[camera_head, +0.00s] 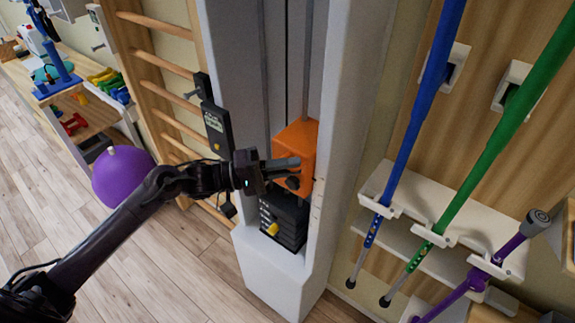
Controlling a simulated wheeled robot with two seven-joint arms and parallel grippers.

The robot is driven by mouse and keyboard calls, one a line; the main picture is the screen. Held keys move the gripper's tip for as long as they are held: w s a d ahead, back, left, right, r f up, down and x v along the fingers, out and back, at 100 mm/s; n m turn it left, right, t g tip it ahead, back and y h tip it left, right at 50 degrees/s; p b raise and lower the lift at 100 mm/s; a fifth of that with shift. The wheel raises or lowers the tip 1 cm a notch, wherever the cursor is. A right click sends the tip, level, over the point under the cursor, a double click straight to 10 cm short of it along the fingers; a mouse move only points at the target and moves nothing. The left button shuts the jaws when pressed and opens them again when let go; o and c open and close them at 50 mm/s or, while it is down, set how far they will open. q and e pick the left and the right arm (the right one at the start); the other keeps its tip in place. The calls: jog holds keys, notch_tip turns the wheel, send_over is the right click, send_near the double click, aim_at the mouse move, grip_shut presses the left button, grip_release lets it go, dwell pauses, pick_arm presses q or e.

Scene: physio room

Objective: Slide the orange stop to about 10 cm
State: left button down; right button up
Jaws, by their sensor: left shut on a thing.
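The orange stop (297,138) is a block on a vertical rod inside the tall white column (345,120). It sits low in the column, just above a stack of black plates (285,222). My left gripper (288,173) reaches in from the left and is shut on the lower front of the stop. The gripper hides part of the stop's lower side. I cannot see a readable scale beside the stop. My right gripper is not in view.
Wooden wall bars (165,64) stand left of the column. A purple ball (122,177) is behind my left arm. Blue (412,120), green (487,155) and purple (473,278) poles are in a rack on the right. Wooden floor is open at lower left.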

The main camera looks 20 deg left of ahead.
pick_arm(q)
notch_tip(320, 180, down, 10)
jog(key=b, duration=0.4)
jog(key=shift+b, duration=0.3)
jog(key=shift+r, duration=0.15)
jog(key=c, duration=1.5)
grip_release()
jog(key=shift+b+v, duration=1.1)
jog(key=shift+v, duration=2.8)
